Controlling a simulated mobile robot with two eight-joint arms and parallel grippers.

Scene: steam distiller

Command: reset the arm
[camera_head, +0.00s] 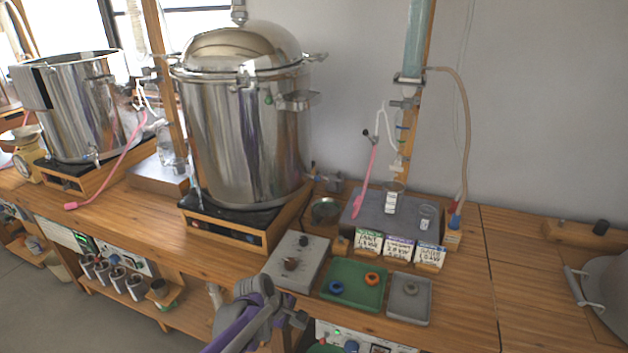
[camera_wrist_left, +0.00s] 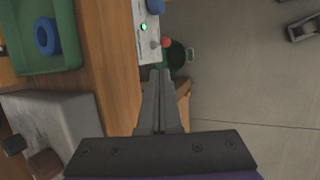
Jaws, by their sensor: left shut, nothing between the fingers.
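My left gripper (camera_head: 279,306), with a purple arm behind it, is at the front edge of the bench, below the grey control box (camera_head: 297,262). The left wrist view shows its two fingers (camera_wrist_left: 160,78) shut together and empty, pointing past the bench edge beside a panel with a green light (camera_wrist_left: 143,27). My right gripper is not in view.
A green tray (camera_head: 352,305) with a blue and an orange ring and a grey tray (camera_head: 410,316) lie close by. A large steel pot (camera_head: 245,130) stands on its base behind. Bare bench (camera_head: 455,320) lies to the right; floor (camera_wrist_left: 250,90) is open.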

